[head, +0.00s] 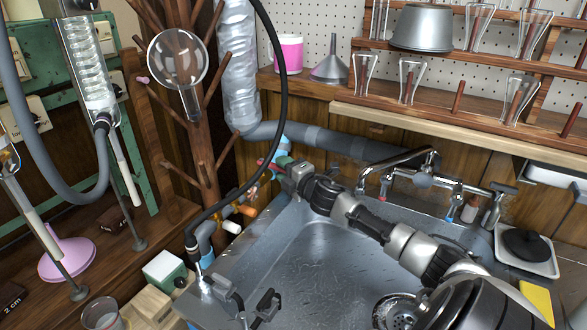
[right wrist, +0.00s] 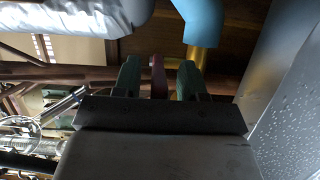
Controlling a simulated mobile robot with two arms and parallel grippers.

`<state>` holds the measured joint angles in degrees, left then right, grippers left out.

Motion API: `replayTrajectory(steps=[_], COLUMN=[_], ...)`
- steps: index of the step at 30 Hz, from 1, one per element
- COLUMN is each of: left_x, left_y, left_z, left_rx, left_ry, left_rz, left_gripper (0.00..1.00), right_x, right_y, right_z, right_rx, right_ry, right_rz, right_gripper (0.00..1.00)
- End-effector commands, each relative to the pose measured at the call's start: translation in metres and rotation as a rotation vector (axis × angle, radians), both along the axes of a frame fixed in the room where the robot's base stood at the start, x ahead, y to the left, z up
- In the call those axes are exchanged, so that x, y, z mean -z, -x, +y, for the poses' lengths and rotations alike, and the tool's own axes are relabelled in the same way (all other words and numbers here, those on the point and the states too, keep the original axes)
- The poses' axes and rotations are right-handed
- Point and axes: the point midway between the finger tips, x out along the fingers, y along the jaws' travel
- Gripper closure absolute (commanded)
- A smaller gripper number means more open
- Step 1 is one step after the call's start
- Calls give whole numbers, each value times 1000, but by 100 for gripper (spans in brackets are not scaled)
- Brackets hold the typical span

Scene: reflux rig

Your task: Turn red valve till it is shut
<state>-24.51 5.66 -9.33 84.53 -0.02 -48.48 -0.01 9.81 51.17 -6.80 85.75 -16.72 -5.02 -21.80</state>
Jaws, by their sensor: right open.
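The red valve (head: 262,163) is a small red handle by the wooden wall behind the sink's back left corner, largely hidden by my gripper. My right gripper (head: 279,163) reaches it from the right, with green finger pads. In the right wrist view, the dark red handle (right wrist: 158,76) stands between the two fingers of the right gripper (right wrist: 158,82), with a gap on each side. The gripper is open around it. The handle's far end and the valve body are hidden. I make out no left gripper.
A light blue pipe (right wrist: 202,20) with a brass end runs close to the fingers. A black hose (head: 235,192) and an orange-handled fitting (head: 247,210) are just left of and below the gripper. The metal sink (head: 310,250) lies below; a faucet (head: 400,165) stands right.

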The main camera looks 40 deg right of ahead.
Motion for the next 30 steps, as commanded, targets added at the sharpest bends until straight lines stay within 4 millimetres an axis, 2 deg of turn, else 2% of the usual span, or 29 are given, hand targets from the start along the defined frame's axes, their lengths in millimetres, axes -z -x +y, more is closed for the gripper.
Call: replayTrajectory(steps=[8, 21, 30], left_x=[1, 16, 22], left_y=[1, 15, 18], left_z=[0, 2, 2], left_rx=[0, 4, 7], left_ry=[1, -1, -2], left_rz=[-6, 13, 17], left_gripper=[100, 100, 100], right_x=[1, 0, -1], right_y=[33, 92, 105], right_z=[2, 6, 6], right_rx=[0, 1, 1], right_ry=[0, -1, 1], right_rz=[4, 2, 0], right_gripper=[58, 58, 58])
